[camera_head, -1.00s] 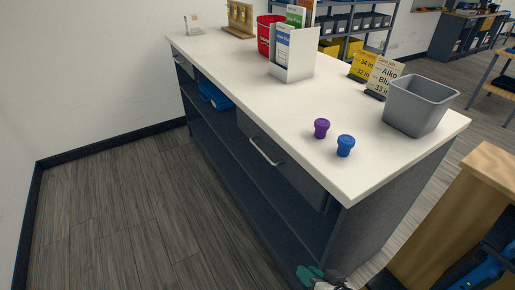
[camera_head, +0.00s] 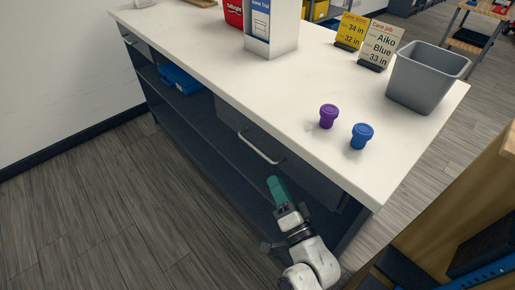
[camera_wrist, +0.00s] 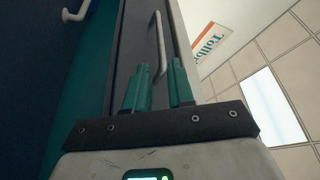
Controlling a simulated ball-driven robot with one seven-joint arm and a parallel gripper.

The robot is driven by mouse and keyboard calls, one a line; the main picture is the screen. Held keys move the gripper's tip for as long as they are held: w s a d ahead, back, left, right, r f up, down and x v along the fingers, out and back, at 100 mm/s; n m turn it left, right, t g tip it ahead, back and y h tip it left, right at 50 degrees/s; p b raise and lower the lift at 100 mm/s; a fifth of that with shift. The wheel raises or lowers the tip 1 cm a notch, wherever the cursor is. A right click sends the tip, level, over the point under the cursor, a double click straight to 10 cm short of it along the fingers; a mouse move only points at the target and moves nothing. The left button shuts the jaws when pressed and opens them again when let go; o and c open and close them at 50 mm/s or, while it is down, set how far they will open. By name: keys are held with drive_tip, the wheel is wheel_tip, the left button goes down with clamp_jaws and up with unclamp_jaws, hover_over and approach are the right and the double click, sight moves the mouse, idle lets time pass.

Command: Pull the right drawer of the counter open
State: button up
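The counter (camera_head: 215,42) has a white top and a dark body. Its right drawer (camera_head: 310,178) has a dark front that looks flush with the body, with a silver bar handle (camera_head: 260,148). My gripper (camera_head: 276,184), with teal fingers, is below and a little right of that handle, apart from it. In the wrist view the teal fingers of my gripper (camera_wrist: 159,72) are spread, with nothing between them. A bar handle (camera_wrist: 160,45) is ahead, roughly in line with the gap, on a dark front (camera_wrist: 134,42).
A purple knob-like piece (camera_head: 328,116), a blue one (camera_head: 361,135), a grey bin (camera_head: 426,78), sign cards (camera_head: 380,45) and a leaflet holder (camera_head: 272,32) stand on the counter. A wooden unit (camera_head: 450,215) is close at right. The floor (camera_head: 105,215) at left is clear.

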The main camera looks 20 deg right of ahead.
sight(262, 152)
drive_tip(key=p+x, duration=0.2)
drive_tip(key=x, duration=0.7)
drive_tip(key=shift+w+r+p, duration=0.1)
drive_tip(key=shift+r+p, duration=0.05)
drive_tip(key=shift+p, duration=0.2)
drive_tip(key=shift+w, duration=0.7)
clamp_jaws()
